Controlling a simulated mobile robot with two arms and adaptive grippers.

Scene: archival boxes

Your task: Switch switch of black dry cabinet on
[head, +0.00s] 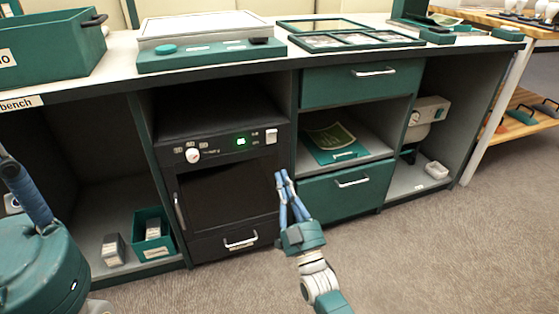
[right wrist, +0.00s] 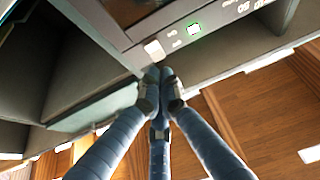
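The black dry cabinet (head: 183,212) stands in the bench's second bay. Its top panel carries a white knob (head: 193,155), a lit green display (head: 241,141) and a white switch (head: 271,136) at the right end. Whether the switch is on or off I cannot tell. My right gripper (head: 282,174) has its blue fingers drawn together, with nothing seen between them, in front of the cabinet's right edge and below the switch. In the right wrist view the shut fingertips (right wrist: 159,75) appear just beside the white switch (right wrist: 153,50).
Green drawers (head: 345,190) and an open shelf with a green folder (head: 333,144) are right of the cabinet. A green box (head: 153,236) stands in the left bay. The bench top (head: 125,52) holds trays and boxes. Carpet (head: 420,255) in front is clear.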

